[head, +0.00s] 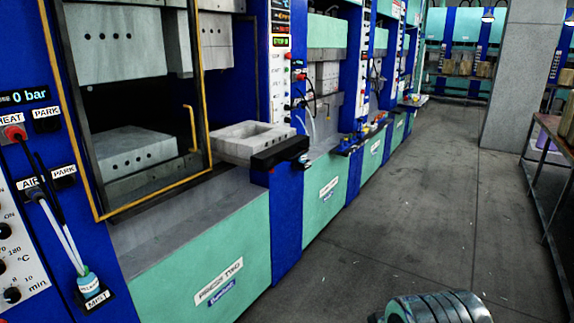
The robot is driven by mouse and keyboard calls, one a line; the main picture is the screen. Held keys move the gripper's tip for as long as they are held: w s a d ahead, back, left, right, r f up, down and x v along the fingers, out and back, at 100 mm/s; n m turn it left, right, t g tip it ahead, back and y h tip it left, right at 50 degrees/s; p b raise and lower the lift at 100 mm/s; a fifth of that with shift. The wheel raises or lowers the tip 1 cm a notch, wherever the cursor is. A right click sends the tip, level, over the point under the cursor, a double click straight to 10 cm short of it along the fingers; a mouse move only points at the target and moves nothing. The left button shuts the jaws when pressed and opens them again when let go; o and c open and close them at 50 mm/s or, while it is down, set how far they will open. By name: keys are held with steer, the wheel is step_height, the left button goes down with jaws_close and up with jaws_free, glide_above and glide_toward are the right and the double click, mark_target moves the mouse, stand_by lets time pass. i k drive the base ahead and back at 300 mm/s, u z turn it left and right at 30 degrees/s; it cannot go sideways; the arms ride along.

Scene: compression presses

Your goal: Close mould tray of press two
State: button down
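Press two, named by its label (218,283) on a green front panel (205,265), stands at the left of the head view. Its mould tray (238,135) is a grey block with a rectangular recess on top. The tray sticks out of the press to the right of the yellow-framed guard (208,110). The recess looks empty. My gripper is not in view. A ribbed grey rounded part (435,308) at the bottom edge looks like part of my arm.
A blue control panel with a "0 bar" display (25,96) and hoses (62,228) is at the left edge. More presses line the left side. A grey pillar (518,75) stands far back, and a table (545,165) is at the right. The grey floor (430,200) between is clear.

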mark_target(259, 146)
steer(key=u, duration=0.4)
steer(key=i, duration=1)
steer(key=u, duration=0.65)
